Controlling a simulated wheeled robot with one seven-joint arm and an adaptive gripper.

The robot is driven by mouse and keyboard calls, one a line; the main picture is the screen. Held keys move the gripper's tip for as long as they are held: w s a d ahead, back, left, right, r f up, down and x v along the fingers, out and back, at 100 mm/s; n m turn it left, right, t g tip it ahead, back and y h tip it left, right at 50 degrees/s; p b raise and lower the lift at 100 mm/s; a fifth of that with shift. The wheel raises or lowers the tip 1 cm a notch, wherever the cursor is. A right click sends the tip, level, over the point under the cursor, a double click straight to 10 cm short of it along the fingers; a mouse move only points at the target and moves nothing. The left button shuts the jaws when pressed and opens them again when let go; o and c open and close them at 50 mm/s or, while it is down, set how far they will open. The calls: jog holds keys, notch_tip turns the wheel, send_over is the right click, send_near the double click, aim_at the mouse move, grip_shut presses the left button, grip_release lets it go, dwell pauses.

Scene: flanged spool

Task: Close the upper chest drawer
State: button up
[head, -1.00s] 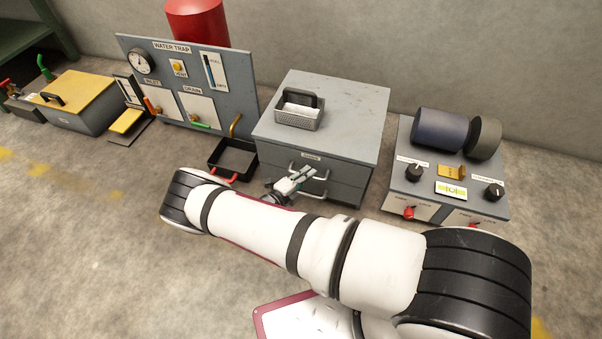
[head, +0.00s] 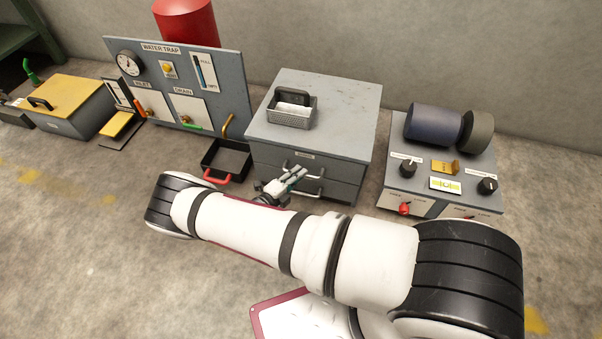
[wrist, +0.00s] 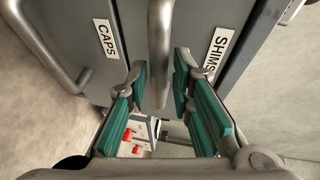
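A grey chest (head: 335,105) stands in the middle of the head view, with two drawers stacked in its front. The upper drawer (head: 329,168) has a small label and a bar handle; the lower one (head: 340,190) has a similar handle. In the wrist view the drawer fronts appear sideways, labelled SHIMS (wrist: 217,52) and CAPS (wrist: 107,38). My gripper (wrist: 163,78) is open at the chest front, and one bar handle (wrist: 159,45) lies between its green-padded fingers, which do not clearly touch it. How far the upper drawer stands out is hard to tell.
A grey wire basket (head: 291,109) sits on the chest top. A black tray with a red handle (head: 228,160) is on the floor at left, below the water trap panel (head: 200,75). A control box (head: 440,180) stands close at right. The floor in front is open.

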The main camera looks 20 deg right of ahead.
jog(key=v, duration=0.9)
jog(key=shift+s+a, duration=0.25)
jog(key=shift+a, duration=0.05)
jog(key=shift+r, duration=0.1)
